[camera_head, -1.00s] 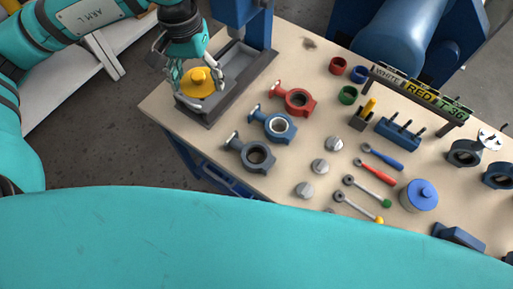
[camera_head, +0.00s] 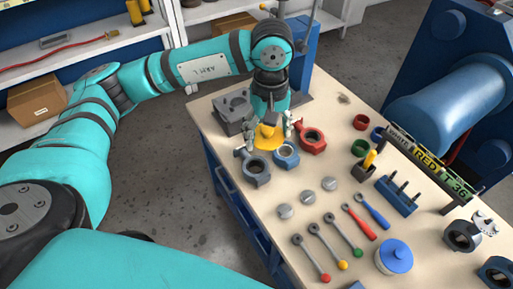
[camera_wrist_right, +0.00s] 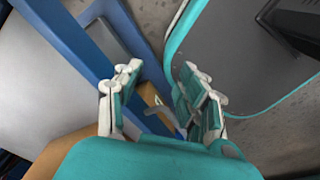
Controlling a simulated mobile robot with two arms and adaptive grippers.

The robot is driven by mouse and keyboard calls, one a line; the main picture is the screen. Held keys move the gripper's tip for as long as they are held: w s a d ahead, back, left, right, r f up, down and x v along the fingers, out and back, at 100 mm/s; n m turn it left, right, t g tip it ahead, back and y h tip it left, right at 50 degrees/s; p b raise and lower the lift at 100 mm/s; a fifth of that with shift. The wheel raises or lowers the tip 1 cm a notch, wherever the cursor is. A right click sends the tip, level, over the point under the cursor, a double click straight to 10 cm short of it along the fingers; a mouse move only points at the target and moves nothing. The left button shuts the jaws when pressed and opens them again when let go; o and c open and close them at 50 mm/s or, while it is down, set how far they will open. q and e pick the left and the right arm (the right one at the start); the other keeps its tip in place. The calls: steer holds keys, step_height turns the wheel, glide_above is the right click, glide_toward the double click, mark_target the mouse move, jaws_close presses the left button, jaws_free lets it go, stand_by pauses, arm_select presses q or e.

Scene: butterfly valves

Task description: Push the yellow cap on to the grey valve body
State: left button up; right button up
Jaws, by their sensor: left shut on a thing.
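The yellow cap (camera_head: 266,137) is held in my left gripper (camera_head: 268,140), which is shut on it, with fingers on both sides. It hangs just behind the grey valve body (camera_head: 256,174) and the blue valve body (camera_head: 286,162) in the head view. The grey body is an open ring with a handle, lying on the table. The cap's exact height and any contact with the bodies cannot be told. In the right wrist view, my right gripper (camera_wrist_right: 160,100) has its fingers apart and nothing between them.
A red valve body (camera_head: 314,142) lies close right of the cap. A dark grey fixture (camera_head: 232,108) stands at the table's back left corner. Metal discs (camera_head: 307,197), wrenches (camera_head: 357,222) and a blue-lidded pot (camera_head: 394,256) lie in front. A label rack (camera_head: 430,160) stands at right.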

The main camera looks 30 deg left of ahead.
arm_select(q)
steer(key=w+n, duration=0.1)
steer(key=n, duration=0.2)
steer(key=w+f+n, duration=0.1)
steer(key=n, duration=0.2)
steer(key=w+f+n, duration=0.1)
steer(key=n, duration=0.2)
steer(key=shift+w+a+n+p, duration=0.15)
steer(key=shift+w+n+p, duration=0.05)
steer(key=shift+n+p, duration=0.1)
steer(key=shift+w+a+f+m+b, duration=0.45)
steer(key=shift+a+f+m, duration=0.7)
steer(key=shift+f+m, duration=3.55)
steer(key=shift+w+a+f+m+b, duration=0.45)
steer(key=shift+a+f+m, duration=1.15)
steer(key=shift+m, duration=5.65)
steer(key=shift+w+a+f+m+b, duration=0.15)
steer(key=shift+w+a+f+m, duration=0.55)
steer(key=shift+f+m, duration=4.2)
step_height(320, 180, up, 2)
steer(key=shift+m, duration=1.05)
arm_select(e)
steer(key=shift+w+a+f, duration=0.2)
steer(key=shift+a+f, duration=0.25)
steer(key=shift+f, duration=0.2)
arm_select(q)
steer(key=shift+f, duration=0.15)
arm_select(e)
steer(key=shift+a+r, duration=0.1)
steer(key=shift+r, duration=0.15)
